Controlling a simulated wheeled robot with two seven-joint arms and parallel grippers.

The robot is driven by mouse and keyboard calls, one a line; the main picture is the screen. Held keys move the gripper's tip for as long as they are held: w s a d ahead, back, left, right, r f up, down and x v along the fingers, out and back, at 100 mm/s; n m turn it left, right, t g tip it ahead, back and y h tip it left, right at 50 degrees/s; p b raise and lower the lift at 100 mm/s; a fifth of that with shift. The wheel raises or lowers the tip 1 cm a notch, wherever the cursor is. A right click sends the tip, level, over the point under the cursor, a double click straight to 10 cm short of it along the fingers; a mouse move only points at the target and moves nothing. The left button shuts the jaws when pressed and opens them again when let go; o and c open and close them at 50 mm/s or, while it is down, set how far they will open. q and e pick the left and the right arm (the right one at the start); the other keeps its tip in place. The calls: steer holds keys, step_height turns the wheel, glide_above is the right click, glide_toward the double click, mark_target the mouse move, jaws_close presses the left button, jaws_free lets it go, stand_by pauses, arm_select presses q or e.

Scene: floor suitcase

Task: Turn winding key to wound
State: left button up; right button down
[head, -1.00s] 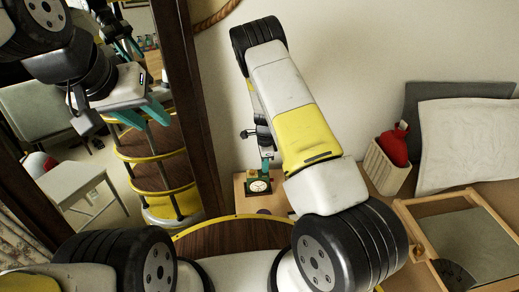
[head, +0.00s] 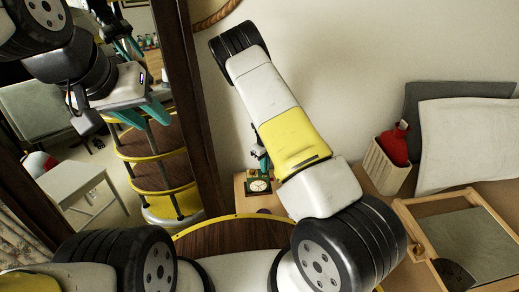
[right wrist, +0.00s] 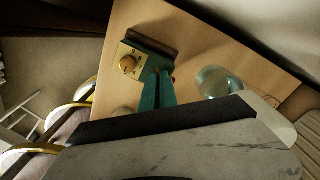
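A small dark green clock (head: 258,187) with a pale round face stands on a wooden cabinet in the head view. In the right wrist view, a brass plate with a round brass knob or key (right wrist: 127,65) shows on the box-like clock below its dark wood edge. My right gripper (head: 264,163) is just above and behind the clock. Its teal fingers (right wrist: 158,82) lie close together beside the brass plate, apart from the knob. Whether a gap separates them is unclear. My left gripper (head: 143,114) is far left, its teal fingers spread and empty.
The wooden cabinet top (right wrist: 200,45) also bears a clear glass jar (right wrist: 214,82). A dark-framed mirror (head: 197,130) stands left. A wooden tray (head: 405,207) and a crate with a red item (head: 385,168) are at right. The wall is close behind.

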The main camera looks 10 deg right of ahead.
steer(key=m, duration=0.5)
steer(key=shift+a, duration=0.1)
steer(key=shift+m, duration=0.3)
stand_by(0.4)
steer(key=c, duration=1.6)
jaws_free()
steer(key=shift+c, duration=0.2)
step_height(320, 180, up, 8)
steer(key=shift+f, duration=0.1)
